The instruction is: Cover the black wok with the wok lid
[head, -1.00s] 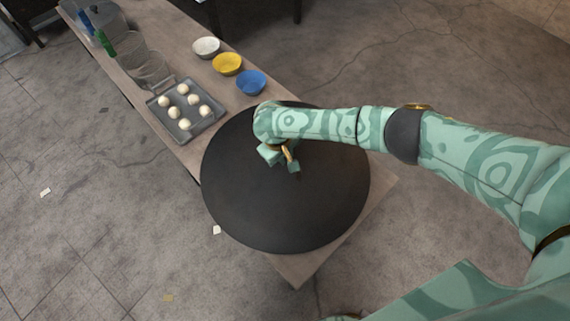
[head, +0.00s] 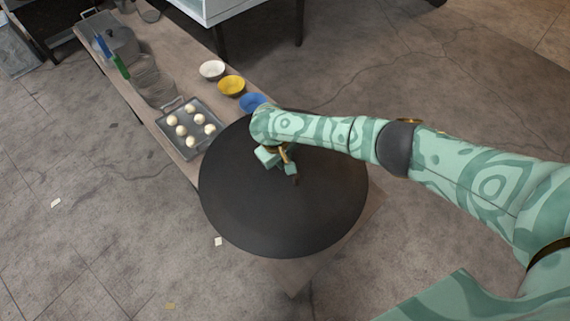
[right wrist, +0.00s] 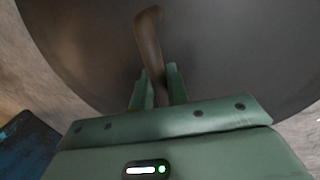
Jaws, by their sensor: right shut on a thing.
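The wok lid (head: 285,220) is a large dark disc over the near end of the table in the head view. My right gripper (head: 278,162) is at its middle. In the right wrist view, my right gripper (right wrist: 160,90) is shut on the lid's brown handle (right wrist: 150,40), and the dark lid (right wrist: 225,45) fills most of the picture. The black wok cannot be made out; anything under the lid is hidden. I cannot tell whether the lid rests on something or hangs above it. My left gripper is not in view.
The narrow table (head: 308,278) holds a tray of white balls (head: 212,150), a white bowl (head: 212,69), a yellow bowl (head: 231,85) and a blue bowl (head: 252,102).

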